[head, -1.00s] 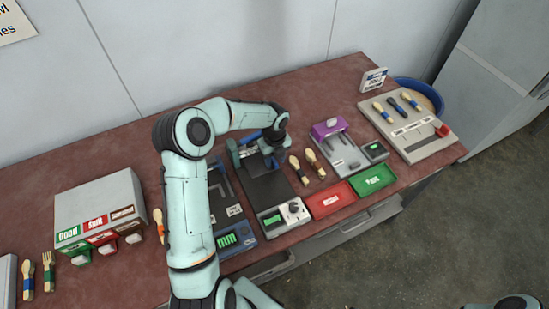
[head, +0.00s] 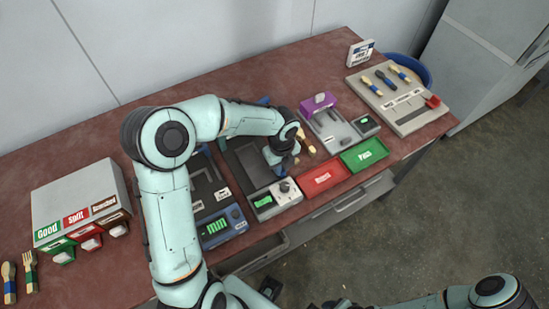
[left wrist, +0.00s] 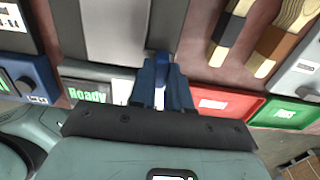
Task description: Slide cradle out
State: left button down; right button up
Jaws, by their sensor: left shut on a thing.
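My left gripper (head: 283,160) reaches down over the press, near its front control box. In the left wrist view its fingers (left wrist: 163,85) are shut on a narrow blue handle (left wrist: 160,68), which I take to be the cradle's. A grey plate (left wrist: 118,30) lies behind the handle, between dark side edges; I cannot tell how much of it is cradle. The press bed (head: 250,165) is dark, and my arm hides part of it. The control box (head: 275,197) has a green screen, reading "Ready" in the left wrist view (left wrist: 88,92). My right arm's end is unclear at the bottom edge.
A red tray (head: 325,178) and green tray (head: 364,154) stand right of the control box. A blue scale-like device (head: 222,226) is left. Wooden utensils lie close on the right in the left wrist view (left wrist: 230,32). A purple-topped device (head: 318,104) stands behind the trays.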

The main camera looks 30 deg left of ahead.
pick_arm(q)
jog(key=shift+d, duration=0.2)
pick_arm(e)
jog(key=shift+w, duration=0.1)
pick_arm(q)
jog(key=c, duration=1.1)
grip_release()
jog(key=shift+s+d, duration=0.1)
jog(key=shift+r, duration=0.4)
notch_tip(320, 180, up, 13)
jog(key=shift+f+p, duration=0.2)
jog(key=shift+p, duration=0.7)
pick_arm(e)
jog(key=shift+w+r, duration=0.35)
jog(key=shift+r, duration=0.25)
jog(key=shift+w+r, duration=0.3)
jog(key=shift+r, duration=0.25)
